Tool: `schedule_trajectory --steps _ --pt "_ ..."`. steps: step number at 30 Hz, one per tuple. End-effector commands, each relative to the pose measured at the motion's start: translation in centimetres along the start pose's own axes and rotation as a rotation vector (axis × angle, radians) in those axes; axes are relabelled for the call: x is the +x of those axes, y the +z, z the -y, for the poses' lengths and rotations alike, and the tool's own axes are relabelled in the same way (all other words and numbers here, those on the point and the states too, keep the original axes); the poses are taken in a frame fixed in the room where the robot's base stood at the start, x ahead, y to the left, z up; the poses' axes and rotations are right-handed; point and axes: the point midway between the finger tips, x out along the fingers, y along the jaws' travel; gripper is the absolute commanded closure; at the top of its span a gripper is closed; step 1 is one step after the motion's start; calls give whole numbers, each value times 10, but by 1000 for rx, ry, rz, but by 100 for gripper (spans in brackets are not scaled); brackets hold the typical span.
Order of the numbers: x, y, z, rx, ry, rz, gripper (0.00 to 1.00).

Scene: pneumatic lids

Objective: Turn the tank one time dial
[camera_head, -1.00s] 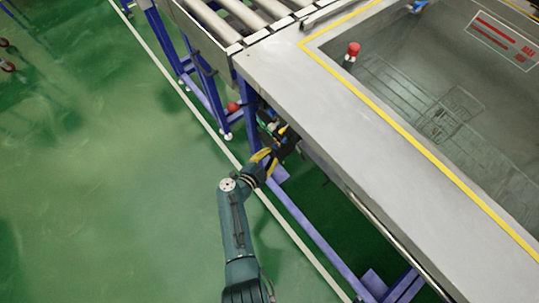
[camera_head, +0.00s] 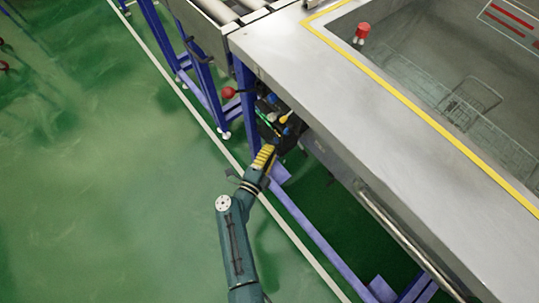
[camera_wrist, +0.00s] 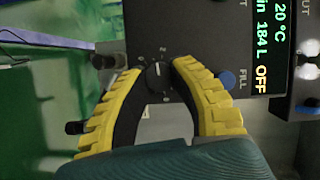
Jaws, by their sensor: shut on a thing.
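The control panel (camera_wrist: 200,22) of the tank fills the upper part of the wrist view. A black round dial (camera_wrist: 158,76) with white numbers around it sits on the panel. My gripper (camera_wrist: 156,68) has yellow ridged fingers and is shut on the dial, one finger on each side. In the head view my gripper (camera_head: 267,152) reaches the dark control box (camera_head: 278,118) under the tank's edge. The dial itself cannot be made out there.
A display (camera_wrist: 268,45) reads 20 °C, 184 L and OFF. A blue knob (camera_wrist: 227,79) marked FILL is close to the right finger. A red ball-shaped knob (camera_head: 228,92) and the tank's steel rim (camera_head: 330,110) are near my arm. Green floor is open at left.

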Motion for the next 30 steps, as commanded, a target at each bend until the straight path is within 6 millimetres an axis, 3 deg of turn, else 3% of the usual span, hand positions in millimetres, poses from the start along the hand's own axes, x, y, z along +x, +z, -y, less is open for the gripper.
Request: schedule_trajectory --steps 1,12,28,29,30 --pt "0 0 -7 28 -13 -3 100" --pt "0 0 -4 173 -79 -10 100" --pt "0 0 -3 195 -87 -12 100" --pt "0 0 -3 194 -87 -12 73" --pt "0 0 -3 194 -87 -12 66"
